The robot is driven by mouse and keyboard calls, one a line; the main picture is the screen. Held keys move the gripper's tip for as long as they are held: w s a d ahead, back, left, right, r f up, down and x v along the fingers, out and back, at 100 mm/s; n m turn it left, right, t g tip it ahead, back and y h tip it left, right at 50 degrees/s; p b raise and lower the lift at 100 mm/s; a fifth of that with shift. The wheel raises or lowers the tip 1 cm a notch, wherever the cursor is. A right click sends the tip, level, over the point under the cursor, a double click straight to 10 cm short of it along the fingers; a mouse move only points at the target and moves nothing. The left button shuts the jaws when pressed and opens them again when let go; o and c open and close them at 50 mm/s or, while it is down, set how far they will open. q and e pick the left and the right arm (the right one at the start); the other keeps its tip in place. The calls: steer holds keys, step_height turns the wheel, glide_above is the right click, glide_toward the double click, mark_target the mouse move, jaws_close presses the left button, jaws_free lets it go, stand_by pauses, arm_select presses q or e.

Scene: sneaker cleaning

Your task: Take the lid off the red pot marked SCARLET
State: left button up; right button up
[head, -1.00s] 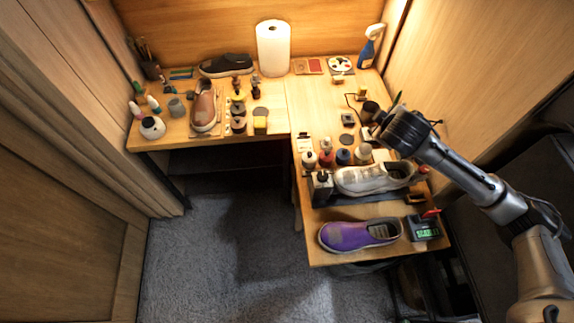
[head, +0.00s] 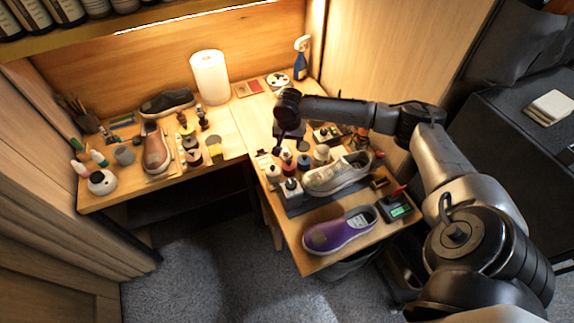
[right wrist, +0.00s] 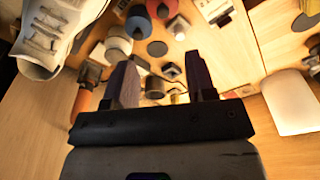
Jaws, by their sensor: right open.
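A small red pot (head: 287,156) stands in a row of paint pots on the right-hand table, behind the white sneaker. Its marking is too small to read. In the right wrist view a red pot (right wrist: 160,8) shows at the top edge, partly cut off. My right gripper (head: 290,138) hangs over the table near the pots, with its fingers pointing down. In the right wrist view my right gripper (right wrist: 160,78) has its fingers well apart with nothing held between them. My left gripper is not in view.
A blue pot (head: 304,161) and a white pot (head: 322,153) stand beside the red one. The white sneaker (head: 338,174) and purple shoe (head: 340,232) lie in front. A paper roll (head: 210,76) stands at the back. Small items crowd the table around the gripper.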

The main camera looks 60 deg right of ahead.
steer(key=b, duration=0.1)
glide_above(289, 161)
steer(key=a, duration=0.1)
steer(key=f, duration=0.7)
steer(key=shift+s+f, duration=0.3)
steer(key=shift+s, duration=0.05)
steer(key=shift+d+f, duration=0.1)
steer(key=shift+f, duration=0.45)
steer(key=f, duration=0.2)
steer(key=f+b, duration=0.1)
steer(key=shift+w+d+f, duration=0.1)
steer(key=shift+w+d, duration=0.15)
steer(key=shift+w, duration=0.1)
steer(key=shift+d+f, duration=0.1)
steer(key=shift+f, duration=0.7)
steer(key=shift+c, duration=0.2)
jaws_close()
